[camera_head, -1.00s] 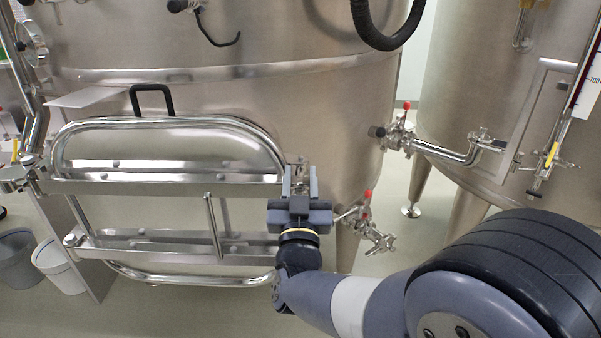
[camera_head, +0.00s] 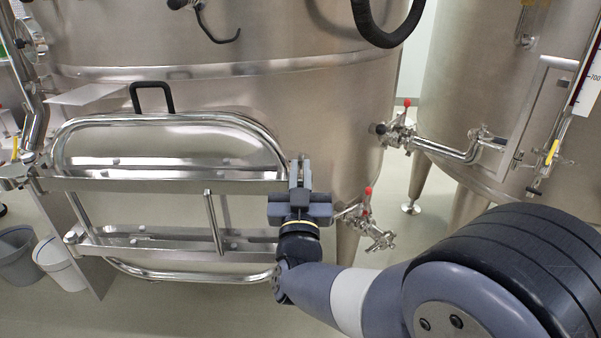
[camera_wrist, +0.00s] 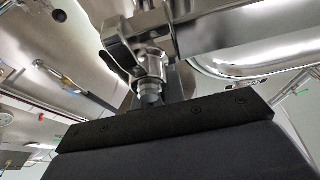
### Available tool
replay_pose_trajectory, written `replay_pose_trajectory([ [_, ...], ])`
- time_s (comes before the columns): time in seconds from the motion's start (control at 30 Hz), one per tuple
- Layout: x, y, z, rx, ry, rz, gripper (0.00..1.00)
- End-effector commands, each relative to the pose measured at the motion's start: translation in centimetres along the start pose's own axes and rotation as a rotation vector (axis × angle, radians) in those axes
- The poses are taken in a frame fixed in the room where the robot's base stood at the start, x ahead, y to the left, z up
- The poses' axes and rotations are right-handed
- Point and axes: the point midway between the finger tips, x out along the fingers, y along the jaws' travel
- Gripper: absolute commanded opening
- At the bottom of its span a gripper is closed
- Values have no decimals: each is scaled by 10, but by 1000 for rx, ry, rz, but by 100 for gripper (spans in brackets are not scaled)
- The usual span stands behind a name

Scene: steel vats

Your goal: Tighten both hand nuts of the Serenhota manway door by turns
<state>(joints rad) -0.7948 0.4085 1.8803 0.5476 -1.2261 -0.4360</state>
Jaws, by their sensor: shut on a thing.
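The Serenhota manway door (camera_head: 165,148) is the steel oval hatch low on the near vat, with a black handle on top. Two steel bars cross it, an upper bar (camera_head: 150,180) and a lower one (camera_head: 150,245). My gripper (camera_head: 300,170) is at the right end of the upper bar, pointing toward the vat, shut on the hand nut there. The jaws hide most of that nut in the head view. In the wrist view, bright metal fastener parts (camera_wrist: 150,85) show just beyond the dark gripper body. The lower bar's right end is hidden behind my gripper, so I cannot see a nut there.
An upright steel rod (camera_head: 212,222) stands before the lower bar. Red-handled valves (camera_head: 370,212) and an outlet pipe (camera_head: 445,152) are to the right of my gripper. Grey and white buckets (camera_head: 58,265) stand at lower left. A black hose (camera_head: 375,30) hangs above.

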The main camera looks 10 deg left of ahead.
Motion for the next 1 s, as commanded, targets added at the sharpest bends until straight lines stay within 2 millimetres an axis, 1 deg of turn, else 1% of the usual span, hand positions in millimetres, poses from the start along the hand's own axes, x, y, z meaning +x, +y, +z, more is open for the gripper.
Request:
replay_pose_trajectory([
  [0.17,-1,1,2,31,1,13,0],
  [0.4,-1,5,2,121,2,51,0],
  [0.67,0,5,0,125,0,53,0],
  [0.7,0,5,0,125,0,52,12],
  [0.93,0,5,0,125,0,52,31],
  [1.0,0,5,0,125,0,52,33],
])
